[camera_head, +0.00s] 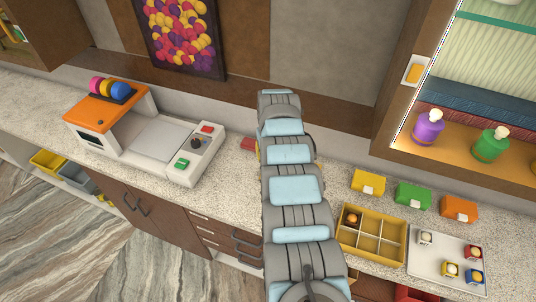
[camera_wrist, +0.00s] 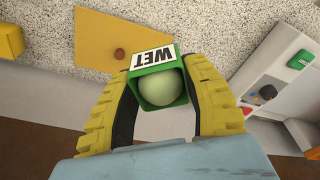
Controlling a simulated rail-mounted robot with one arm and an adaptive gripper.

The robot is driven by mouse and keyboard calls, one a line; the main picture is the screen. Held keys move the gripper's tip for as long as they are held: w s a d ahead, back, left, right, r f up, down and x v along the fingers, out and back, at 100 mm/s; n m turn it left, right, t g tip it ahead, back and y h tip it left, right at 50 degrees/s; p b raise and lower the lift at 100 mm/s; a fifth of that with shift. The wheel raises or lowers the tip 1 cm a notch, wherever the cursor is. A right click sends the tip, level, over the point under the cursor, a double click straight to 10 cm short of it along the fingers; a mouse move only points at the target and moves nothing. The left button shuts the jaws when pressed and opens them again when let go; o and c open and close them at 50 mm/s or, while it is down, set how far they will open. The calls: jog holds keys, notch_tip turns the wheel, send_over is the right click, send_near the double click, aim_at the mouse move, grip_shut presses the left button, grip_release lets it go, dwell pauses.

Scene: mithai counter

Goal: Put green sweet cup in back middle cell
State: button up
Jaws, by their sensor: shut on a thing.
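The green sweet cup (camera_wrist: 160,94) is in the wrist view, with a pale green ball in it and a white label reading WET upside down. My gripper (camera_wrist: 162,82) is shut on the cup, a yellow ribbed finger on each side. In the head view my arm hides the cup and most of the gripper. The yellow divided box (camera_head: 341,236) stands on the counter right of my arm. Its back left cell holds an orange-brown sweet cup (camera_head: 352,218). The back middle cell and the other visible cells look empty. My arm covers part of the box's left side.
A pale tray (camera_head: 420,263) right of the box holds several sweet cups. Yellow (camera_head: 369,181), green (camera_head: 413,195) and orange (camera_head: 459,208) packets stand behind. A white-and-orange machine (camera_head: 150,135) is left. A shelf with bottles (camera_head: 428,127) overhangs the right.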

jog(key=shift+w+d+f, duration=0.35)
jog(key=shift+d+f, duration=0.2)
jog(key=shift+f, duration=0.15)
jog(key=shift+f, duration=0.1)
jog(key=shift+d+f+b, duration=0.25)
jog(key=shift+d+b, duration=0.1)
jog(key=shift+d+f, duration=0.35)
jog(key=shift+d+f, duration=0.15)
jog(key=shift+d, duration=0.05)
jog(key=shift+s+d+f+m+b, duration=0.1)
jog(key=shift+d+f+m+b, duration=0.25)
jog(key=shift+d+f, duration=0.15)
dwell(0.7)
jog(key=shift+d, duration=0.2)
jog(key=shift+d+f, duration=0.25)
jog(key=shift+d, duration=0.05)
jog(key=shift+s+d+f+m, duration=0.15)
jog(key=shift+d+f+m, duration=0.1)
jog(key=shift+d+f, duration=0.4)
dwell(1.0)
